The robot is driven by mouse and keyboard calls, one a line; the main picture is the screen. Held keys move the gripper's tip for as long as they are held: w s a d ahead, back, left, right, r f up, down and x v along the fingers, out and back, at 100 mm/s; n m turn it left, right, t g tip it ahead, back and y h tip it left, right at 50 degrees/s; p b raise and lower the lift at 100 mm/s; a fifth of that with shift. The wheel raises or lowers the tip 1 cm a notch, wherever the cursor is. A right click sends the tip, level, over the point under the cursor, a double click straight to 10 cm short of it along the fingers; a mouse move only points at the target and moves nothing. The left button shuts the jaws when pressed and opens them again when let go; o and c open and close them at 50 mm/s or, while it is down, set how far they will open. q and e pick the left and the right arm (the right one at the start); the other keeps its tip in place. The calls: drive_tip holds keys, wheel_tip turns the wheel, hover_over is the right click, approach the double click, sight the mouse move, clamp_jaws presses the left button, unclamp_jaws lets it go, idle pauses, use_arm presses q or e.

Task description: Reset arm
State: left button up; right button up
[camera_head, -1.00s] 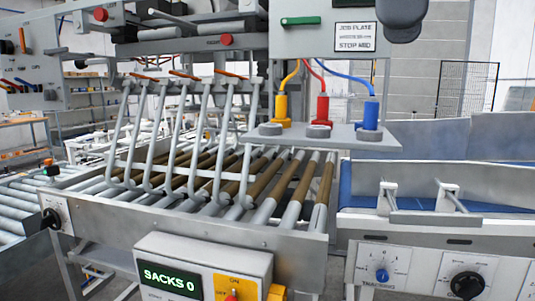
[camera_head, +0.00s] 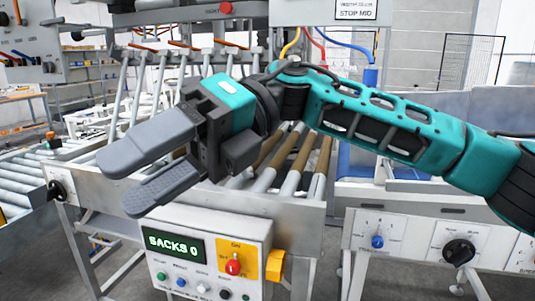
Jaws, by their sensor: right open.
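My right gripper (camera_head: 138,172) is open, its two grey fingers apart and pointing left, with nothing between them. My teal right arm reaches in from the right edge, in front of the roller bed. The gripper hangs above and in front of the metal frame of the roller bed, and I cannot tell how far it is from it. My left gripper is not in view.
A control box (camera_head: 203,256) with a "SACKS 0" display, a red knob (camera_head: 233,265) and several buttons stands below the gripper. The roller bed (camera_head: 293,172) is partly hidden by my arm. Another machine panel (camera_head: 410,247) with a blue knob and black dial is at right. Cable plugs hang behind the arm.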

drive_tip(key=w+f+m+t+y, duration=0.5)
drive_tip(key=w+m+t+y, duration=0.35)
drive_tip(key=m+y, duration=0.65)
drive_tip(key=w+d+f+m+t+h, duration=0.45)
drive_tip(key=f+m+t, duration=0.35)
drive_tip(key=m+t, duration=0.25)
drive_tip(key=w+d+f+m+t+h, duration=0.3)
drive_tip(key=d+f+m+t+h, duration=0.25)
drive_tip(key=f+m+t, duration=0.5)
drive_tip(key=s+d+f+m+g+h, duration=0.25)
drive_tip(key=d+f+m+h, duration=0.25)
drive_tip(key=f, duration=0.3)
drive_tip(key=s+d+f+m+g+h, duration=0.1)
drive_tip(key=s+d+f+m+h, duration=0.3)
drive_tip(key=f, duration=0.5)
drive_tip(key=s+d+f+m+g+h, duration=0.2)
drive_tip(key=s+d+f+g+h, duration=0.2)
drive_tip(key=s+d+f, duration=0.5)
wheel_tip(320, 180, down, 2)
drive_tip(key=shift+s+f+m+g, duration=0.1)
drive_tip(key=shift+s+m+g, duration=0.3)
drive_tip(key=shift+s, duration=0.7)
